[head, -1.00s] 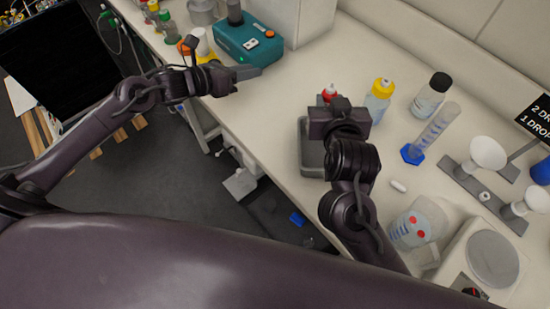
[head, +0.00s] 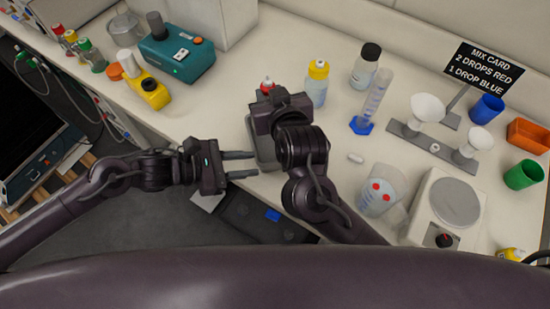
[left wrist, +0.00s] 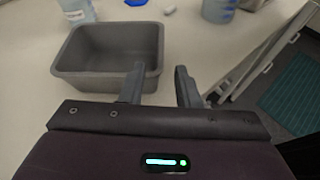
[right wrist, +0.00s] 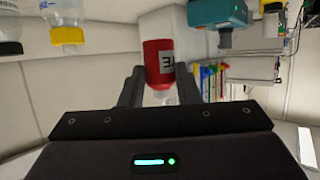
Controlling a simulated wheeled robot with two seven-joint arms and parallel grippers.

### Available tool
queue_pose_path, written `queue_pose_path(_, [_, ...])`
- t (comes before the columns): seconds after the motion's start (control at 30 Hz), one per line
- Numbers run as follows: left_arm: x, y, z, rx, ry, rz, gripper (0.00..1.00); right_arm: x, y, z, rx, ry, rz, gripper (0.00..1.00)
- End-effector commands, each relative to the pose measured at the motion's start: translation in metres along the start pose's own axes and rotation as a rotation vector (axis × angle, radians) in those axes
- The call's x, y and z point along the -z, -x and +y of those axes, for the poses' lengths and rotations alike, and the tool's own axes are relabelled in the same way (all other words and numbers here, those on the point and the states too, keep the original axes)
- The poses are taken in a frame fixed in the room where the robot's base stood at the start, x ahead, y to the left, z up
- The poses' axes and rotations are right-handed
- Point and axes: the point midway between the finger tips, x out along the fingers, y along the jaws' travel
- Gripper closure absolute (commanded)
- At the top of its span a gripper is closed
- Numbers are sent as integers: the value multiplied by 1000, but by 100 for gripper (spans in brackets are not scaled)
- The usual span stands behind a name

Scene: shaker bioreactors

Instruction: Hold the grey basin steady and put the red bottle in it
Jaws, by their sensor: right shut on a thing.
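The grey basin (head: 252,131) stands near the front edge of the bench, partly hidden by my right gripper and arm. In the left wrist view the basin (left wrist: 78,79) looks empty. My left gripper (head: 257,164) is open, its fingertips at the basin's near side. In the left wrist view its fingers (left wrist: 160,70) lie around the basin's near right corner; I cannot tell whether they touch. My right gripper (right wrist: 158,88) is shut on the red bottle (right wrist: 158,62), which has a label. In the head view only the bottle's red top (head: 267,86) shows, above the basin area.
A yellow-capped bottle (head: 317,86), a black-capped bottle (head: 364,68) and a blue-based cylinder (head: 372,100) stand behind the basin. A white pill-shaped piece (head: 355,158) and a clear beaker (head: 380,190) are to the right. The bench left of the basin is clear.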

Motion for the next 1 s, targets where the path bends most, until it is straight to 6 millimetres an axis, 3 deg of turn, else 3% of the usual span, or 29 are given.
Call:
queue_pose_path(0.2, [-1, -44, 1, -1, 3, -5, 71, 0, 0, 0, 0, 0, 0, 89])
queue_pose_path(0.43, [-1, -78, 1, -2, 2, -3, 71, 0, 0, 0, 0, 0, 0, 89])
queue_pose_path(0.6, [-1, -89, 1, -1, 0, -1, 71, 0, 0, 0, 0, 0, 0, 89])
queue_pose_path(0.9, [0, -91, 0, -1, 0, 0, 71, 0, 0, 0, 0, 0, 0, 89])
queue_pose_path(1.0, [0, -91, 0, -1, 0, 0, 83, 0, 0, 0, 0, 0, 0, 89])
